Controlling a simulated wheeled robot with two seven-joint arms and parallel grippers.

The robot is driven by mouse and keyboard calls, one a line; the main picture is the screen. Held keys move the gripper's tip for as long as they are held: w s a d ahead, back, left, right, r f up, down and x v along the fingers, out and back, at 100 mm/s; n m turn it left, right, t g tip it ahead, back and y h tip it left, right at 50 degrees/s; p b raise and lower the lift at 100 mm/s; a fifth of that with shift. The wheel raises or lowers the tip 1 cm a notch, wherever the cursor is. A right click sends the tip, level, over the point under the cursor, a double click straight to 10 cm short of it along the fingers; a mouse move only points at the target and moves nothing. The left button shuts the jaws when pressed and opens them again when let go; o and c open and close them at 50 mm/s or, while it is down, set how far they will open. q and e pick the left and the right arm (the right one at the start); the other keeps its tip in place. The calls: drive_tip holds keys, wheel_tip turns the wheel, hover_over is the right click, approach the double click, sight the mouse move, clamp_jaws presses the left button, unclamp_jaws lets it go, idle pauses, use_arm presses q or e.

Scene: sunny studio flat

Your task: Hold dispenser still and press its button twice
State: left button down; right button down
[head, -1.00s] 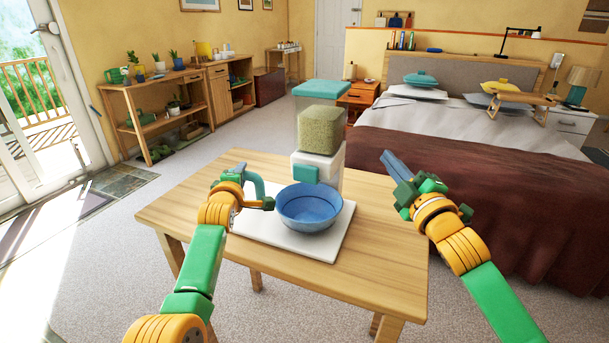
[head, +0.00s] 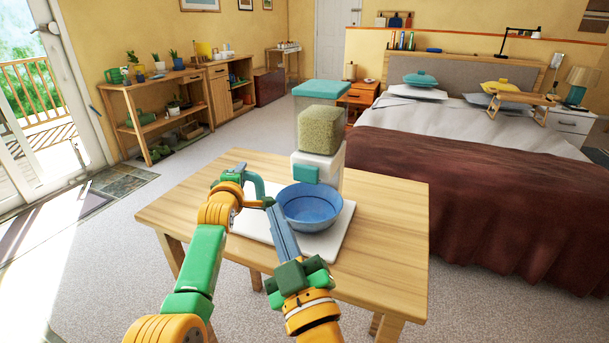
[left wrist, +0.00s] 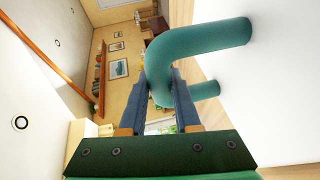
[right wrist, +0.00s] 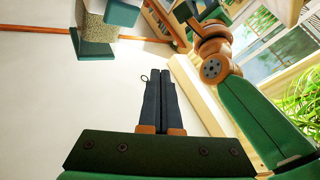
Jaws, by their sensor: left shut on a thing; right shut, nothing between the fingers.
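The dispenser has a white body (head: 328,160), a clear hopper of greenish grain (head: 320,128), a teal lid (head: 321,88) and a teal button (head: 305,174) on its front. It stands upright on a white board (head: 342,230). A blue bowl (head: 310,212) sits in front of it. My left gripper (head: 240,175) is shut on the teal handle (left wrist: 205,45) at the board's left side. My right gripper (head: 270,206) is shut and empty, just left of the bowl and below the button. The right wrist view shows the button (right wrist: 122,13) at the top, apart from the fingers.
The wooden table (head: 390,215) has free room to the right of the board. My two arms are close together at the table's front left. A bed (head: 480,180) stands beyond the table to the right, and a shelf unit (head: 160,95) stands at the back left.

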sight(305, 177)
drive_tip(key=shift+w+d, duration=0.55)
drive_tip(key=shift+w, duration=0.8)
drive_tip(key=shift+w+d, duration=0.55)
drive_tip(key=shift+w, duration=0.85)
drive_tip(key=shift+w+d, duration=0.55)
drive_tip(key=shift+w, duration=0.8)
drive_tip(key=shift+w, duration=0.1)
drive_tip(key=shift+w+d, duration=0.15)
drive_tip(key=shift+w, duration=0.15)
drive_tip(key=shift+w+d, duration=0.25)
drive_tip(key=shift+w, duration=0.3)
drive_tip(key=shift+w+d, duration=0.25)
drive_tip(key=shift+w, duration=0.25)
idle(0.5)
drive_tip(key=shift+s+a, duration=0.35)
drive_tip(key=shift+s, duration=0.4)
drive_tip(key=shift+s+a, duration=0.3)
drive_tip(key=shift+s, duration=0.4)
drive_tip(key=shift+s+a, duration=0.3)
drive_tip(key=shift+s, duration=0.45)
drive_tip(key=shift+s+a, duration=0.35)
drive_tip(key=shift+s, duration=0.45)
drive_tip(key=shift+s+a, duration=0.3)
drive_tip(key=shift+s, duration=0.45)
